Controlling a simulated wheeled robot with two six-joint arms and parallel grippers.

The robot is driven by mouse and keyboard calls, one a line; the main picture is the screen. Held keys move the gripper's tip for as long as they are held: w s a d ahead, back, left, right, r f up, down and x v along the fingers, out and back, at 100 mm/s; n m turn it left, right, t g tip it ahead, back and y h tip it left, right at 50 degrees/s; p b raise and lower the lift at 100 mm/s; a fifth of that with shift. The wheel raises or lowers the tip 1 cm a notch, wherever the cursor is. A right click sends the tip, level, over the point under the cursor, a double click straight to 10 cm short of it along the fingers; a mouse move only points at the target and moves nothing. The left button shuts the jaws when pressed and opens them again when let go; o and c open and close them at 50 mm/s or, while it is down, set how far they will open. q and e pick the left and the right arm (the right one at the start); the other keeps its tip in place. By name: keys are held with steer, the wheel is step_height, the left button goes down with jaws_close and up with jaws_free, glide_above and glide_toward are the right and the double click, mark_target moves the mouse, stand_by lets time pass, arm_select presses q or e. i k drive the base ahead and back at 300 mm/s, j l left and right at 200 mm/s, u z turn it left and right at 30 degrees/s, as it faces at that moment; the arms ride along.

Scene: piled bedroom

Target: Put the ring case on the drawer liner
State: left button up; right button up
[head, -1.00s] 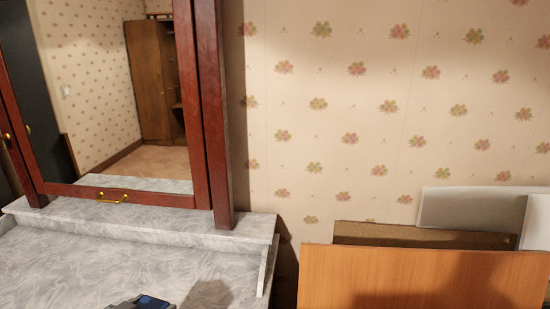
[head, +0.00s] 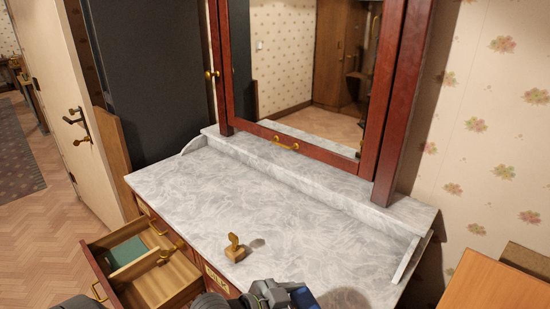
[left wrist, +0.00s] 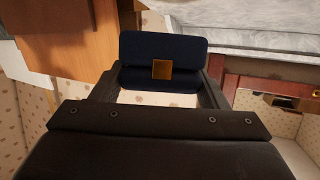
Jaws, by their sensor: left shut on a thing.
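The ring case is a dark navy box with a gold clasp; it shows in the left wrist view (left wrist: 188,46). My left gripper (left wrist: 160,88) is shut on it, one finger at each side. In the head view the left gripper (head: 282,292) is at the bottom middle, in front of the dresser top, with a bit of the blue ring case (head: 303,298) showing at its right. The drawer liner (head: 127,252) looks like a green sheet in the back left compartment of the open drawer, left of the gripper. My right gripper is not in view.
The open drawer (head: 183,291) has wooden dividers and juts out from the dresser. A small wooden stamp-like object (head: 235,250) stands on the marble dresser top (head: 300,220), which is otherwise mostly clear. A mirror (head: 315,70) rises behind. An orange-brown board (head: 495,285) is at right.

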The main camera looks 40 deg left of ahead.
mark_target(127, 256)
steer(key=k+j+z, duration=0.1)
steer(key=j, duration=0.3)
steer(key=k+j, duration=0.1)
steer(key=j, duration=0.25)
steer(key=k+j+z, duration=0.15)
steer(key=j, duration=0.25)
steer(key=j+z, duration=0.1)
steer(key=j, duration=0.3)
steer(key=k+j+z, duration=0.25)
steer(key=j, duration=0.45)
steer(key=k+j+z, duration=0.2)
steer(key=j, duration=0.45)
steer(key=k+j+z, duration=0.1)
steer(key=j+z, duration=0.15)
steer(key=j, duration=0.4)
steer(key=k+j+z, duration=0.25)
steer(key=j, duration=0.35)
steer(key=k+j+z, duration=0.2)
steer(key=k+j, duration=0.2)
steer(key=k+j+z, duration=0.25)
steer(key=j, duration=0.3)
steer(key=k+j+z, duration=0.15)
steer(key=k+j, duration=0.5)
steer(key=k, duration=0.1)
